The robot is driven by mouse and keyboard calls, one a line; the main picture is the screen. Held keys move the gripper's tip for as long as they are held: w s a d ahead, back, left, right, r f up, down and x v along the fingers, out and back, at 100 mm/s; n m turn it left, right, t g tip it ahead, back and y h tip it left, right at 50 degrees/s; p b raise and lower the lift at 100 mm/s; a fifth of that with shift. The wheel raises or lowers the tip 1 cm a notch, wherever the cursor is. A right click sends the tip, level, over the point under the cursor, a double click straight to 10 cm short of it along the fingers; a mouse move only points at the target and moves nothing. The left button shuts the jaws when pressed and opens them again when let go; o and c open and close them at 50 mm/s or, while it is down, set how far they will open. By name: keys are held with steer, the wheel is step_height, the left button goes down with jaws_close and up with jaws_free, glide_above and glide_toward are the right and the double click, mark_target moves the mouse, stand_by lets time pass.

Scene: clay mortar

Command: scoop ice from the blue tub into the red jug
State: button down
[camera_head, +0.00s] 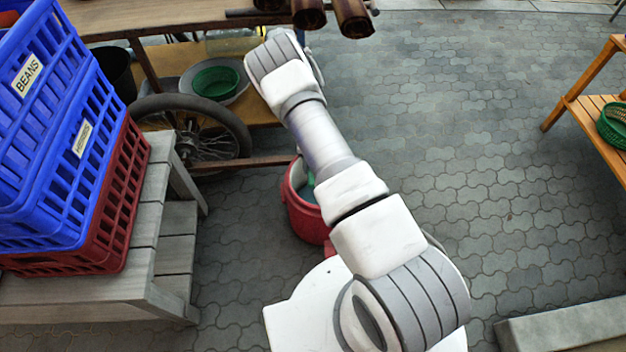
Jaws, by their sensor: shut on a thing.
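My arm reaches from the lower right up to the cart at the upper left. My gripper is hidden beyond the arm's far end, so neither its fingers nor anything in them shows. A round red vessel (299,214) stands on the paving, partly covered by my arm. Something pale blue-green shows inside it. I cannot tell whether this vessel is the red jug. I can make out no blue tub, ice or scoop.
Blue crates (62,190) marked BEANS and HERBS sit on a red crate (122,205) on a grey wooden bench (143,262). A green bowl (214,82) and a spoked wheel (215,143) are at the cart. Paving at right is clear, before a wooden shelf (587,85).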

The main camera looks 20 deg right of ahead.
steer(key=d+f+m+t+y+b, duration=0.1)
steer(key=f+t+y+b, duration=0.1)
steer(key=y+b, duration=0.3)
steer(key=s+d+f+t+y+b, duration=0.1)
steer(key=d+f+t+y+b, duration=0.1)
steer(key=y+b, duration=0.4)
steer(key=shift+s+d+f+m+t+y, duration=0.2)
steer(key=shift+f+m+t+y, duration=0.4)
steer(key=shift+t+y, duration=1.15)
steer(key=shift+f+g+y, duration=0.15)
steer(key=shift+g+y, duration=0.2)
stand_by(0.5)
